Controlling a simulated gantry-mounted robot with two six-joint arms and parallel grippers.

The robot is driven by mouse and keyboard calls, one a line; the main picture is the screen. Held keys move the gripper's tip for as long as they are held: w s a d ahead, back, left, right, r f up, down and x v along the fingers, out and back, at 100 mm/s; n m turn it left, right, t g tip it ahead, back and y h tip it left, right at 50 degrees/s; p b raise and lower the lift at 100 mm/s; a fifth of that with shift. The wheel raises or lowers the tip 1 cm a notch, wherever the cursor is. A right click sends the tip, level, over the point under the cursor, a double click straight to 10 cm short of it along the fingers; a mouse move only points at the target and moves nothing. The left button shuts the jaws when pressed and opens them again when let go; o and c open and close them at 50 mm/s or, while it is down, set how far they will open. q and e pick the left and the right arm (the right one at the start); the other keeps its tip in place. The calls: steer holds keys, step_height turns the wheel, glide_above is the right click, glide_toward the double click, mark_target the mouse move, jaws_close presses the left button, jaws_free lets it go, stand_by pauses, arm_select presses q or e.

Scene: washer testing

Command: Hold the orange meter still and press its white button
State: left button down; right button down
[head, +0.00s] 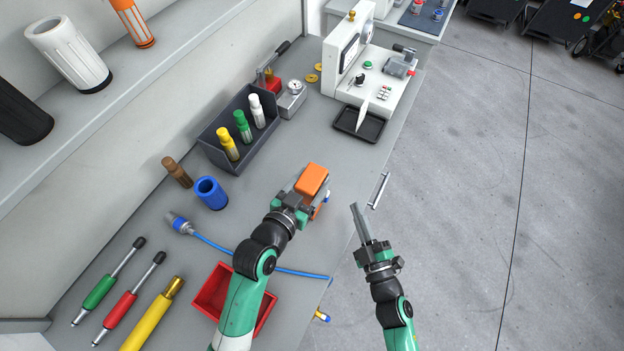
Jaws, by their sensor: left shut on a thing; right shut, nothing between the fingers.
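The orange meter (312,180) is over the middle of the grey workbench, near its right edge. My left gripper (307,190) is shut on the meter, with its fingers against the meter's body. I cannot tell whether the meter touches the bench. The white button cannot be made out; the meter's face is turned away or hidden. My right gripper (356,210) is shut and empty, to the right of and a little below the meter, apart from it, by the bench edge.
A dark bin (215,152) with yellow, green and white bottles stands behind the meter. A blue cup (210,193) and a blue cable (225,248) are to the left. A red tray (208,300) lies partly under my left arm. A white test machine (385,95) stands at the far end.

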arm_select(q)
steer(key=shift+f, duration=0.1)
jaws_free()
